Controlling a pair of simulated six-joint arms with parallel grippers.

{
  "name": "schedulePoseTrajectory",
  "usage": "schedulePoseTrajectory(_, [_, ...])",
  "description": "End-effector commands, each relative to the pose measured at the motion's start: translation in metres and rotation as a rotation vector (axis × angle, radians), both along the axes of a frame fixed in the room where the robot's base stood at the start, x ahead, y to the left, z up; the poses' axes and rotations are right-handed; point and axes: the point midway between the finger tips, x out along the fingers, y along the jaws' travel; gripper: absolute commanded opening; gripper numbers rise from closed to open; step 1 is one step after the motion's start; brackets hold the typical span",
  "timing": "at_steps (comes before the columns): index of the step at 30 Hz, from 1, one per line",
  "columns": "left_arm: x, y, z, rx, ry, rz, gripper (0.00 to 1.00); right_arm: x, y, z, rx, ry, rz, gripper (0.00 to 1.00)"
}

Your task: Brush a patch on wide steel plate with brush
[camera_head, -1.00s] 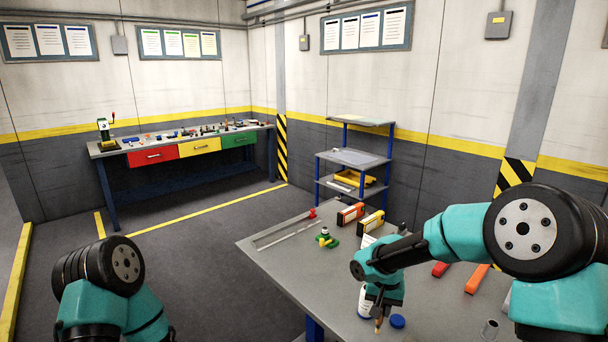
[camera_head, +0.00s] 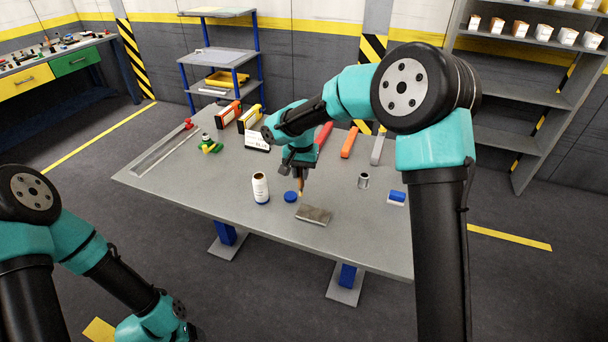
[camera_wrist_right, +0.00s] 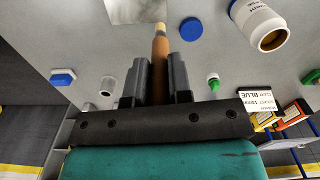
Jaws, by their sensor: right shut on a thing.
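A brush (camera_head: 300,187) with a brown handle and pale tip points down from my right gripper (camera_head: 298,170). The right gripper is shut on it; the wrist view shows the brush (camera_wrist_right: 160,50) between the two dark fingers. The wide steel plate (camera_head: 314,215) lies flat on the table, just in front of the brush tip. The plate (camera_wrist_right: 136,10) also shows at the top edge of the wrist view. I cannot tell if the tip touches anything. My left arm is low at the left, its fingers out of view.
On the grey table (camera_head: 190,190) a white bottle (camera_head: 260,188) and a blue cap (camera_head: 290,197) stand left of the plate. A metal cup (camera_head: 363,181) and a blue-and-white block (camera_head: 397,198) are to the right. Red, orange and grey bars lie behind.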

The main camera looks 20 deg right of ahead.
Motion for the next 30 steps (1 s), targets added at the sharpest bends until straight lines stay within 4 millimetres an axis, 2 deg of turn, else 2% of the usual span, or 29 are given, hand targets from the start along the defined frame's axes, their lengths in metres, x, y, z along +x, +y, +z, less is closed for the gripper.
schedulePoseTrajectory(13, [0.000, 0.000, 0.000, 0.000, 0.000, 0.000, 0.73, -0.001, -0.001, -0.007, -0.001, 0.002, 0.001, 0.00])
schedulePoseTrajectory(30, [0.000, 0.000, 0.000, 0.000, 0.000, 0.000, 0.73, -0.001, 0.000, -0.052, 0.000, 0.001, 0.001, 0.00])
